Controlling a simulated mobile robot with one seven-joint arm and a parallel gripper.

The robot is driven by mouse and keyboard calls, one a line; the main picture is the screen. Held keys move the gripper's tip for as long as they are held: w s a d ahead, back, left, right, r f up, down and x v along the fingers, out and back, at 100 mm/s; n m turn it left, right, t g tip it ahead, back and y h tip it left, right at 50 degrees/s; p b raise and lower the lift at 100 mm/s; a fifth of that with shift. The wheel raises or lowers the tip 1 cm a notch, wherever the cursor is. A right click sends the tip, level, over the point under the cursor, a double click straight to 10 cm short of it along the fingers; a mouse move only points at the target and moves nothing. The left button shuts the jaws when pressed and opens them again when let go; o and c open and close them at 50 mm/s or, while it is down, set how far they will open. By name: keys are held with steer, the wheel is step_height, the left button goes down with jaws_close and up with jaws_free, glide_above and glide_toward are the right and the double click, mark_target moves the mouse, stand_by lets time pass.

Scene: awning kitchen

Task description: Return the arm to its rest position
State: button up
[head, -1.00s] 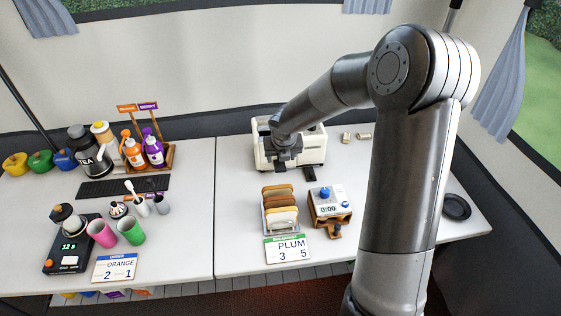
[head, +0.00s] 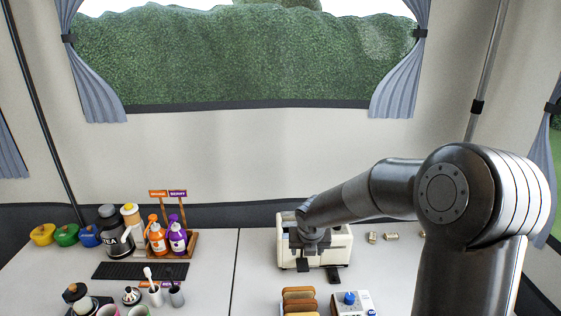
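My gripper (head: 318,266) is at the front of the cream toaster (head: 342,246) on the right-hand table. Its two dark finger pads show low against the toaster's front, apart from each other. Whether it touches the toaster cannot be told. Nothing shows between the fingers. My arm reaches in from the right and hides part of the toaster's top.
A rack of toast slices (head: 299,298) and a white timer box with a blue knob (head: 350,299) stand in front. Bottles (head: 157,238), a tea jar (head: 113,235) and cups crowd the left table (head: 212,262).

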steer(key=s+d+r+m+h, duration=0.3)
steer(key=s+d+r+m, duration=0.1)
steer(key=s+r+m, duration=1.2)
steer(key=s+r+m+t+y, duration=0.1)
steer(key=s+r+m+y, duration=0.1)
steer(key=s+m, duration=1.3)
steer(key=m+y, duration=0.1)
steer(key=m, duration=0.3)
steer(key=shift+s, duration=0.15)
steer(key=shift+d, duration=0.1)
steer(key=shift+c, duration=0.5)
